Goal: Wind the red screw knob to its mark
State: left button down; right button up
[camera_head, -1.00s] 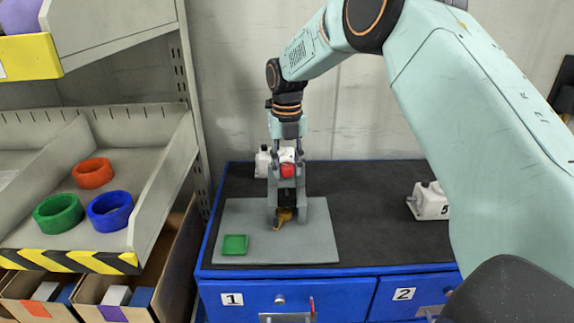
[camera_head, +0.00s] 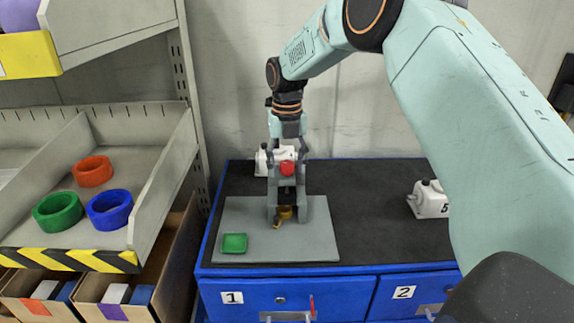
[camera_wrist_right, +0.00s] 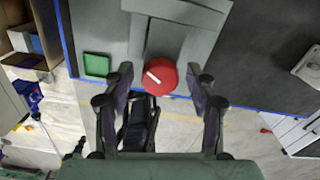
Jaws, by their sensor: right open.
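The red screw knob (camera_head: 287,168) tops a grey jack (camera_head: 305,205) on a grey plate (camera_head: 325,245). A yellow part (camera_head: 284,212) sits low between the jack's uprights. My right gripper (camera_wrist_right: 160,74) is open, with one finger on each side of the knob and a gap on both sides. In the head view, the right gripper (camera_head: 287,150) is above the knob. I cannot make out the mark. My left gripper is not in view.
A green square (camera_head: 235,243) lies on the plate, left of the jack. White blocks stand behind the jack (camera_head: 262,160) and at right (camera_head: 430,200) on the dark blue-edged bench (camera_head: 380,235). A shelf with coloured rings (camera_head: 110,209) stands left.

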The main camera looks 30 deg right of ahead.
notch_tip(320, 180, up, 12)
dwell(0.5)
jog(key=shift+w+f, duration=0.1)
jog(key=shift+w, duration=0.05)
